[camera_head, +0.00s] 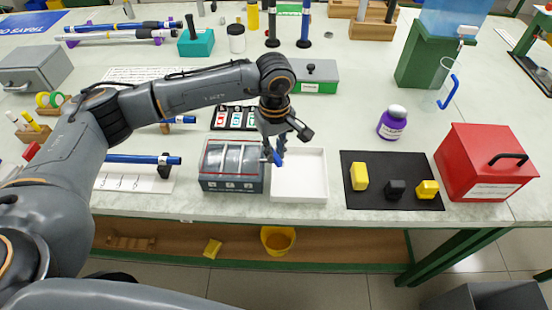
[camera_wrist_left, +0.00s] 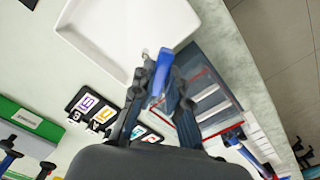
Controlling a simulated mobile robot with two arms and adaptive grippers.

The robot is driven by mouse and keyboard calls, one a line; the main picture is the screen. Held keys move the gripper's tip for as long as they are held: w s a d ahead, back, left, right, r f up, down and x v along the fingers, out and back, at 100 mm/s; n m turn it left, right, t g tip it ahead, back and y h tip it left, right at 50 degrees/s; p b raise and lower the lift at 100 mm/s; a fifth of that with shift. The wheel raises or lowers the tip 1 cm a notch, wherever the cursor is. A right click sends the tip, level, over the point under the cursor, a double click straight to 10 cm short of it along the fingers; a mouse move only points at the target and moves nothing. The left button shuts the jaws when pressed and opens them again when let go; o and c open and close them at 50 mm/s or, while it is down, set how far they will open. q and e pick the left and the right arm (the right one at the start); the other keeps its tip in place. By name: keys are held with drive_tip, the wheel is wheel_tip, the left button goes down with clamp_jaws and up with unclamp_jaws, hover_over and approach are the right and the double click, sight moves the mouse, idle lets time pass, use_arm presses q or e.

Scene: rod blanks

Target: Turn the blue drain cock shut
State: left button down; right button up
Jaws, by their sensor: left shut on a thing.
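The blue drain cock (camera_head: 278,159) is a small blue lever at the right end of a grey tank with a clear, red-edged top (camera_head: 233,168), beside a white tray (camera_head: 300,188). My left gripper (camera_head: 274,153) reaches down from above and is shut on the cock. In the left wrist view, the blue lever (camera_wrist_left: 162,73) stands between the dark fingers of my left gripper (camera_wrist_left: 158,85), partly covered by them. The cock's stem and its exact turn are hard to make out. My right gripper is not in view.
A black mat (camera_head: 374,202) with yellow and black blocks lies right of the tray, and a red box (camera_head: 486,165) beyond it. A purple-labelled jar (camera_head: 392,124) stands behind the mat. The table's front edge is close.

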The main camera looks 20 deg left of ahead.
use_arm(q)
drive_tip(key=m+b, duration=0.4)
drive_tip(key=shift+a+f+b, duration=0.2)
drive_tip(key=shift+b, duration=0.2)
drive_tip(key=shift+s+a+r+m+b, duration=0.1)
drive_tip(key=shift+s+r+m+b, duration=0.1)
drive_tip(key=shift+m+b, duration=0.8)
drive_tip(key=shift+w, duration=0.1)
drive_tip(key=c, duration=1.3)
unclamp_jaws()
